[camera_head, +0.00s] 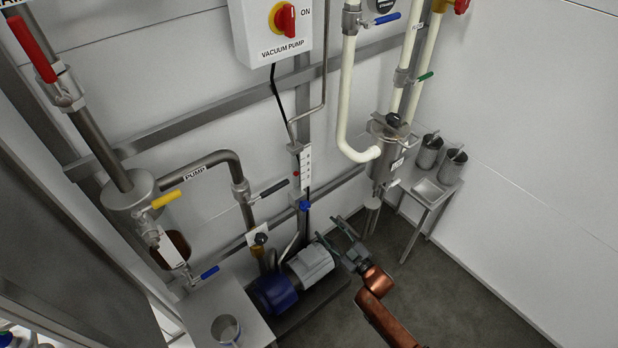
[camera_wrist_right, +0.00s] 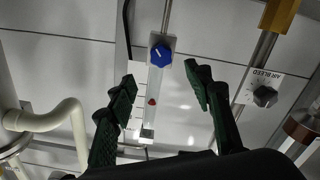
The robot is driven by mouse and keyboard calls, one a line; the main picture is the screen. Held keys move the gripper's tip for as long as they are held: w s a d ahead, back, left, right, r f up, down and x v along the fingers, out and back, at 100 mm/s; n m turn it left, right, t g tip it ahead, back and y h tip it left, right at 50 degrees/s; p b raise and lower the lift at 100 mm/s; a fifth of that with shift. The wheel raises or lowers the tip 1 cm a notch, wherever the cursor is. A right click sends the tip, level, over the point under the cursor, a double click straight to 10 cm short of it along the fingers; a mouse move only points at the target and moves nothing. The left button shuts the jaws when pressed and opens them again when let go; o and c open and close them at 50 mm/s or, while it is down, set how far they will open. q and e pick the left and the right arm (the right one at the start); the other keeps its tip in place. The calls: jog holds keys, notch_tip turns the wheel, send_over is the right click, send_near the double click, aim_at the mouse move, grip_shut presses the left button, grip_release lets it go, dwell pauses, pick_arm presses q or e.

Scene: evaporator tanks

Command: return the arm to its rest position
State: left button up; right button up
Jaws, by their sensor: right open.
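My right gripper (camera_head: 331,231) is at the lower middle of the head view, on a copper-coloured arm that comes in from the bottom right. Its two fingers are spread, with nothing between them. The right wrist view shows the same open fingers (camera_wrist_right: 160,76) from behind. A blue knob (camera_wrist_right: 161,54) on a clear tube with a red float lies beyond the gap between them. This blue knob also shows in the head view (camera_head: 304,205), left of and above the gripper. My left gripper is in neither view.
A grey and blue pump (camera_head: 309,264) is close to the left of the gripper. A steel vessel (camera_head: 384,150) with pale pipes is above it. A small side table (camera_head: 448,190) with steel cups stands to the right. Open floor (camera_head: 450,290) lies at the lower right.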

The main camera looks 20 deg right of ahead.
jog(key=s+d+f+m+g+h+p, duration=0.3)
jog(key=s+d+f+g, duration=0.1)
jog(key=s+f, duration=1)
jog(key=s+d+f+m+g+h+p, duration=0.2)
jog(key=s+d+f+g, duration=0.2)
jog(key=s+f, duration=0.95)
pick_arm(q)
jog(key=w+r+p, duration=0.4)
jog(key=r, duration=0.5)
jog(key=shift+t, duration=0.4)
pick_arm(e)
jog(key=s+f+m+g, duration=0.1)
jog(key=s+f+g, duration=0.2)
jog(key=s, duration=1)
jog(key=s+a+f+g+h, duration=0.1)
jog(key=s+f, duration=0.5)
jog(key=s, duration=0.8)
jog(key=s+f+m+g, duration=0.1)
jog(key=s+f+g, duration=0.3)
jog(key=s, duration=0.9)
jog(key=shift+s+a+f+m+g, duration=0.25)
jog(key=shift+s+f+m+g, duration=0.05)
jog(key=shift+f, duration=0.3)
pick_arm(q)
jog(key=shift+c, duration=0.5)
pick_arm(e)
jog(key=shift+c, duration=0.6)
